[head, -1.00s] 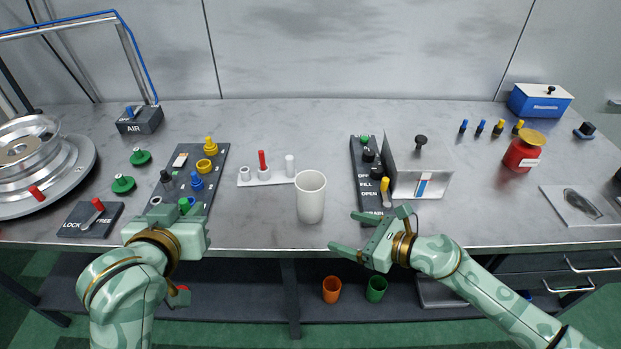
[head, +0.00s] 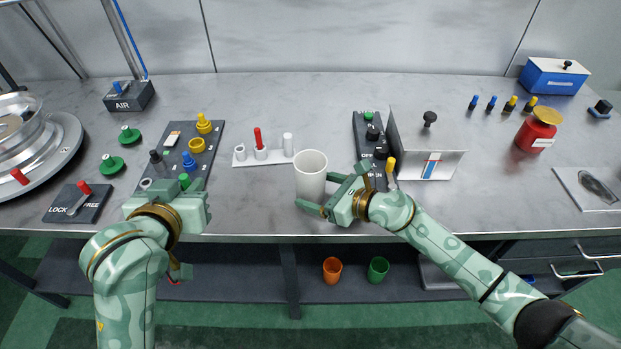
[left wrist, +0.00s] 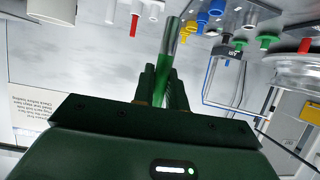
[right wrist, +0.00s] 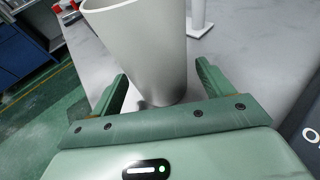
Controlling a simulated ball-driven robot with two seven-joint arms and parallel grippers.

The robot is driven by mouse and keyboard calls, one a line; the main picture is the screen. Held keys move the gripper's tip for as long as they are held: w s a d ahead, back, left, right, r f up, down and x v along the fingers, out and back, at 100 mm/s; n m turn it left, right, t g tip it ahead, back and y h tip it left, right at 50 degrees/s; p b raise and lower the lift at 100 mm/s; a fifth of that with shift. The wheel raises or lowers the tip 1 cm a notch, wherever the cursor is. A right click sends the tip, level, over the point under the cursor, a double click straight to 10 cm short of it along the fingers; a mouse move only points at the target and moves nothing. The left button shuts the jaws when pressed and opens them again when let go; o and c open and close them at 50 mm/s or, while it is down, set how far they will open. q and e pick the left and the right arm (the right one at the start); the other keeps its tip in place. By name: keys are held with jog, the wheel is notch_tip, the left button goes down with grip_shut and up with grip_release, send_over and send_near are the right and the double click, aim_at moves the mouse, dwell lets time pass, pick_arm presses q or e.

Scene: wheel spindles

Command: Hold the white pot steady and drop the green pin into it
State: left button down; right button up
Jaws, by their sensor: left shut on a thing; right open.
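The white pot (head: 311,177) stands upright on the bench, left of my right gripper (head: 335,187). In the right wrist view the pot (right wrist: 145,50) rises between the two open fingers (right wrist: 160,88), with no clear grip on it. My left gripper (left wrist: 163,78) is shut on the green pin (left wrist: 168,60), which has a shiny metal end and points out past the fingers. In the head view the left gripper (head: 168,210) is at the bench's front edge, left of the pot, and its fingertips are mostly hidden.
A white rack (head: 263,158) with a red pin stands behind the pot. A dark panel (head: 205,140) with coloured knobs lies beyond my left gripper. A switch panel (head: 366,125) and a metal bracket (head: 440,165) stand right of the pot. Bench between left gripper and pot is clear.

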pick_arm(q)
jog(key=shift+f, duration=0.25)
pick_arm(e)
jog(key=shift+w+a+f, duration=0.2)
jog(key=shift+w+a, duration=0.1)
jog(key=shift+a, duration=0.15)
jog(key=c, duration=0.7)
pick_arm(q)
jog(key=w+d+m+h, duration=0.4)
jog(key=w+d, duration=0.3)
jog(key=d, duration=0.2)
notch_tip(320, 180, up, 4)
jog(key=m+g+h, duration=0.4)
jog(key=m+h, duration=0.1)
send_over(311, 180)
jog(key=w+a, duration=0.2)
jog(key=w, duration=0.2)
jog(key=f, duration=0.5)
jog(key=shift+s+d+f, duration=0.1)
jog(key=shift+s+f, duration=0.1)
jog(key=shift+f, duration=0.1)
